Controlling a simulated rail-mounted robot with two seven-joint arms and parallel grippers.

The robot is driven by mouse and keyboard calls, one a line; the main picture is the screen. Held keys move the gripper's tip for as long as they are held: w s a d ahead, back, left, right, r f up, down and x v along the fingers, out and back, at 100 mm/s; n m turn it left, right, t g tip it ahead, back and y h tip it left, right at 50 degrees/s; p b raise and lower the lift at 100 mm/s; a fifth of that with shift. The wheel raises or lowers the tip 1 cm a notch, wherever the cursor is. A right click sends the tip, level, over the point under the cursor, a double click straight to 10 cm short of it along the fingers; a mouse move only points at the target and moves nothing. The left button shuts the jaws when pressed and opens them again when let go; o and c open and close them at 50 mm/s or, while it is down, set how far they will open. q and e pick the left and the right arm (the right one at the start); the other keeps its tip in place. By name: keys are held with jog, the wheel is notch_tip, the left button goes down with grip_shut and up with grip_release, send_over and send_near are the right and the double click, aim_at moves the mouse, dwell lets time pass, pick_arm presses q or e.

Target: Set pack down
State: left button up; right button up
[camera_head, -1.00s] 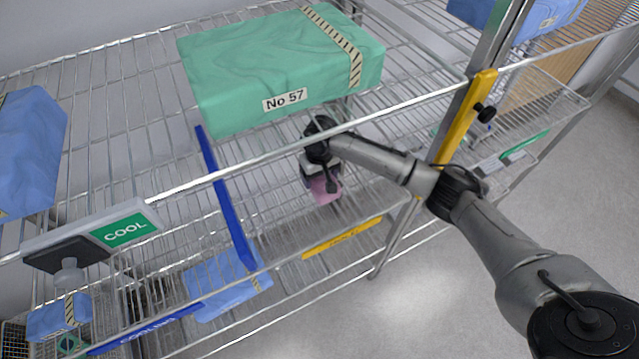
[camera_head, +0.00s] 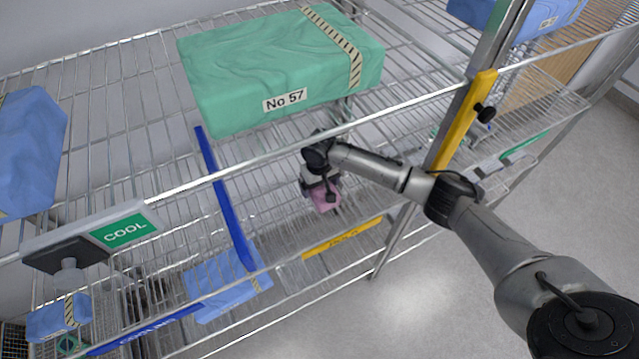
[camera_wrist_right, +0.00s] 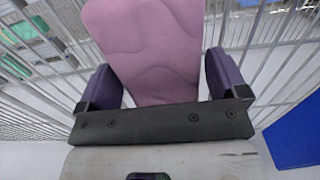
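A pink-purple pack (camera_wrist_right: 152,50) fills the middle of the right wrist view, between the two dark fingers of my right gripper (camera_wrist_right: 160,85). The fingers press on its two sides. In the head view the right gripper (camera_head: 322,188) is under the wire shelf's front rail, and the pack (camera_head: 325,198) shows just below it, above the lower shelf (camera_head: 285,250). Whether the pack touches that shelf cannot be told. My left gripper is not in view.
A green wrapped pack marked No 57 (camera_head: 270,70) lies on the upper shelf. A blue divider (camera_head: 222,195) stands left of my right gripper. A blue pack (camera_head: 225,280) lies on the lower shelf. A yellow label (camera_head: 342,238) sits on its front edge. A yellow-marked post (camera_head: 465,120) stands right.

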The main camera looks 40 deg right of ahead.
jog(key=shift+o, duration=0.6)
notch_tip(320, 180, up, 10)
jog(key=shift+r+p, duration=0.2)
jog(key=shift+p, duration=0.1)
jog(key=shift+r, duration=0.9)
jog(key=shift+d, duration=0.1)
